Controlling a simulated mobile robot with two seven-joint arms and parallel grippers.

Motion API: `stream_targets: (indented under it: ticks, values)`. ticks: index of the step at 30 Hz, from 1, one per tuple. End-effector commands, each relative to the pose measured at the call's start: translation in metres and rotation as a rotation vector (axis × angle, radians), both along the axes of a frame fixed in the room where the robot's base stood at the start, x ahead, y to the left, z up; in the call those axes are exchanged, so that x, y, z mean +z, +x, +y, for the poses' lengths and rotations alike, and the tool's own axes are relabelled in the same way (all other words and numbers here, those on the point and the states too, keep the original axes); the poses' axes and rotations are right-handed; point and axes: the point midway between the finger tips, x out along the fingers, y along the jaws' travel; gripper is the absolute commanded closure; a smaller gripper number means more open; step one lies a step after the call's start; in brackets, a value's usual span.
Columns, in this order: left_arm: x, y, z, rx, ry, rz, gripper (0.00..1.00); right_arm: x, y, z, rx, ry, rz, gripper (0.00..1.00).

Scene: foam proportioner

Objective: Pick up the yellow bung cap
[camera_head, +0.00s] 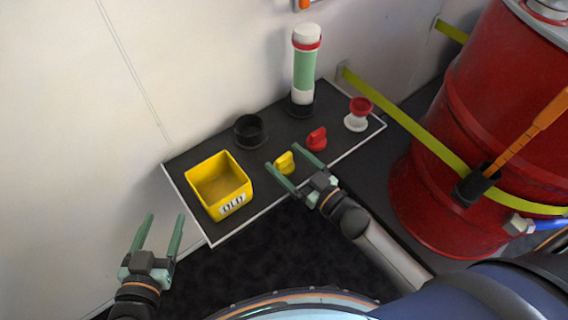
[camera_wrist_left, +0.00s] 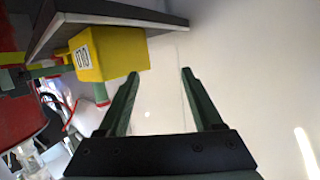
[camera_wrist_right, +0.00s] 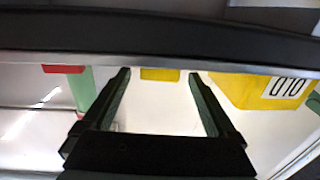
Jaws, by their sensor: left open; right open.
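The yellow bung cap (camera_head: 284,161) stands on the dark shelf, right of the yellow bin. My right gripper (camera_head: 282,155) is open, with its fingers reaching over the shelf's front edge, one on each side of the cap in the head view. In the right wrist view the yellow cap (camera_wrist_right: 160,74) shows between the fingertips (camera_wrist_right: 159,73), partly cut off by the shelf edge. Contact cannot be told. My left gripper (camera_head: 166,216) is open and empty, in front of the shelf's left end. Its fingers (camera_wrist_left: 160,73) hold nothing in the left wrist view.
The shelf (camera_head: 190,160) also bears the yellow bin (camera_head: 234,199), a black ring (camera_head: 250,131), a red cap (camera_head: 317,139), a red-and-white piece (camera_head: 358,114) and a green-and-white tube (camera_head: 304,70). A red drum (camera_head: 430,180) with a yellow strap (camera_head: 420,130) stands at right.

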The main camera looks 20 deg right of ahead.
Motion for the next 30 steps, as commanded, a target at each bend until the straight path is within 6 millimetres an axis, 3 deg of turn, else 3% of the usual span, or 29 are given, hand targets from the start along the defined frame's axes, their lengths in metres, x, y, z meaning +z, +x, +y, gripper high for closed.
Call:
stream_targets:
  ticks: [9,14,20,30]
  values:
    - [0.054,0.014,-0.001,-0.020,-0.002,-0.227,0.33,-0.003,0.034,0.015,0.000,0.000,-0.002,0.07]
    - [0.066,0.015,-0.002,-0.025,-0.001,-0.275,0.33,-0.002,0.042,0.019,-0.001,0.000,-0.001,0.07]
    - [0.067,0.015,-0.002,-0.025,-0.001,-0.277,0.33,-0.002,0.043,0.019,-0.001,-0.001,0.000,0.07]
    - [0.067,0.015,-0.002,-0.024,-0.002,-0.277,0.33,-0.002,0.042,0.019,0.000,-0.001,0.000,0.44]
